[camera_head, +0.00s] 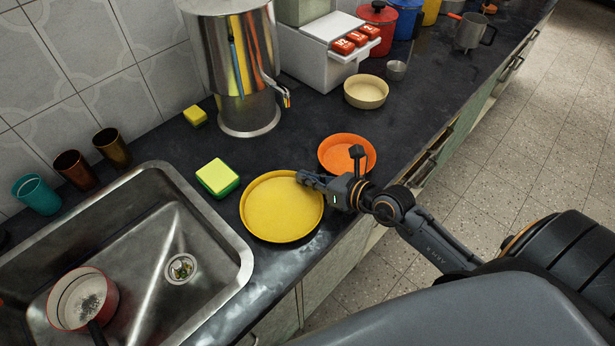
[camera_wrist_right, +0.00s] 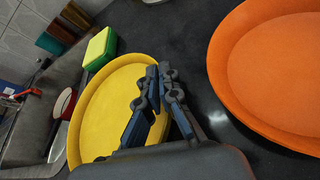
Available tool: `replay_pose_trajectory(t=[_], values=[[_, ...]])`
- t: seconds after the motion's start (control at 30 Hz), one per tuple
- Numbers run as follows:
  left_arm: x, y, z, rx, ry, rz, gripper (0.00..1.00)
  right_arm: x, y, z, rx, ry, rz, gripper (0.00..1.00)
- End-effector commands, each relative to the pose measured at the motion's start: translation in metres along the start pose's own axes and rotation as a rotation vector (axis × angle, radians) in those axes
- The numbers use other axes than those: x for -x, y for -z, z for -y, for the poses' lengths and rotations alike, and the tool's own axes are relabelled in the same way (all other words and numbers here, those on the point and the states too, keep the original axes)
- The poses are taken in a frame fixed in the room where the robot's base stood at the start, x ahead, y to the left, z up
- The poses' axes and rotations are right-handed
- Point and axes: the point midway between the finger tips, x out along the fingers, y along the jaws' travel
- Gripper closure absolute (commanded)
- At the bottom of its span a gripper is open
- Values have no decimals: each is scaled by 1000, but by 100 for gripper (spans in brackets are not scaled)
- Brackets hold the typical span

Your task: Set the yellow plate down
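The yellow plate (camera_head: 278,210) is round with a raised rim. In the head view it is level, over the counter between the sink and the orange plate. My right gripper (camera_head: 303,179) is at its right rim. In the right wrist view the two fingers of the gripper (camera_wrist_right: 159,75) are close together, with the rim of the yellow plate (camera_wrist_right: 100,115) pinched between them. The fingers hide part of that rim. I cannot tell whether the plate touches the counter. My left gripper is not in view.
An orange plate (camera_head: 335,155) is close behind the gripper. A green and yellow sponge (camera_head: 217,178) lies left of the yellow plate. The sink (camera_head: 150,210) holds a red pan (camera_head: 82,298). A steel dispenser (camera_head: 243,60) and cream bowl (camera_head: 366,92) stand farther back.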

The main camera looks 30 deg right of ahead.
Motion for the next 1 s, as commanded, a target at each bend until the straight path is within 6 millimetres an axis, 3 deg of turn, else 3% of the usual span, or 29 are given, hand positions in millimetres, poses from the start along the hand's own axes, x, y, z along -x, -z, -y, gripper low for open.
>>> replay_pose_trajectory(t=[0.13, 0.27, 0.67, 1.0], values=[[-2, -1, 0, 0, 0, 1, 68, -1, 3, 1, -1, 0, 1, 100], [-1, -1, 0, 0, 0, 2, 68, -1, 2, 0, 0, 0, 0, 72], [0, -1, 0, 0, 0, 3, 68, 3, 0, 0, 0, 1, -2, 72], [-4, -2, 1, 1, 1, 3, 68, 62, 2, 0, 1, 0, -4, 72]])
